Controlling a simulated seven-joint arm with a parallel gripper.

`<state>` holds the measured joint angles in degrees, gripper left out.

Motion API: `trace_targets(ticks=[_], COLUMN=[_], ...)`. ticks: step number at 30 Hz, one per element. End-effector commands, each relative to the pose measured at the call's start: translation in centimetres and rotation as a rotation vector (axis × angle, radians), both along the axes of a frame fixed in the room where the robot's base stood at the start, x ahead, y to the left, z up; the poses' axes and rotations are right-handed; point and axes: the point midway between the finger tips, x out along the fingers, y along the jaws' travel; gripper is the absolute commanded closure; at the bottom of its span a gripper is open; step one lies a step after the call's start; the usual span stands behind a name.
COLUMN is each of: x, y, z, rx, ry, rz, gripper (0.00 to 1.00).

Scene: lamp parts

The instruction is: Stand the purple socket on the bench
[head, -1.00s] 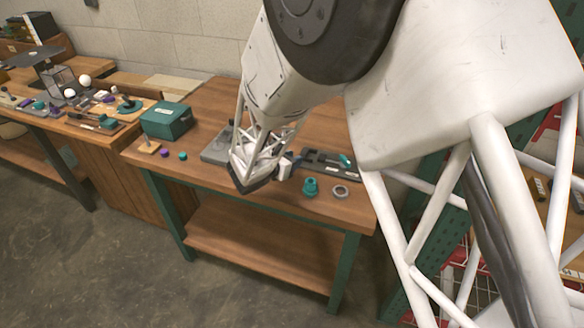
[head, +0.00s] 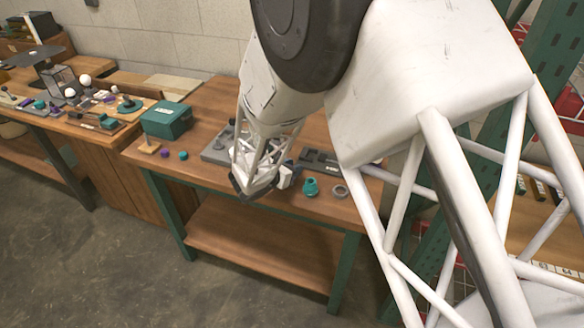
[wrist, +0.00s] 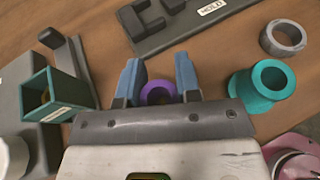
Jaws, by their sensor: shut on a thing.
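The purple socket (wrist: 158,93) shows in the wrist view as a round piece with its open end facing the camera. It sits between the two blue fingers of my gripper (wrist: 158,80), which is shut on it. Its lower part is hidden behind the gripper's grey front edge. In the head view my gripper (head: 284,178) is low over the front part of the bench (head: 240,100), and the socket is hidden there. I cannot tell whether the socket touches the bench.
A teal stepped socket (wrist: 262,85) and a grey ring (wrist: 283,38) stand to the right. A dark tray labelled HOLD (wrist: 185,22) lies beyond the fingers. A square teal holder (wrist: 55,95) is at left. A teal box (head: 166,120) stands farther left.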

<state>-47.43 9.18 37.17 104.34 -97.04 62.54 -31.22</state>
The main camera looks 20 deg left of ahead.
Motion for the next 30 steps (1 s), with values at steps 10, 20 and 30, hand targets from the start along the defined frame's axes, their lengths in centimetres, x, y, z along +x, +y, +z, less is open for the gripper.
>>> trace_targets(ticks=[10, 20, 30], x=[0.0, 0.0, -2.1], y=[0.0, 0.0, 0.9], z=[-0.2, 0.0, 0.9], rx=[0.000, 0.001, 0.001], ry=[0.000, 0.000, -0.002], rz=[0.000, 0.000, 0.002], gripper=[0.43, 0.43, 0.43])
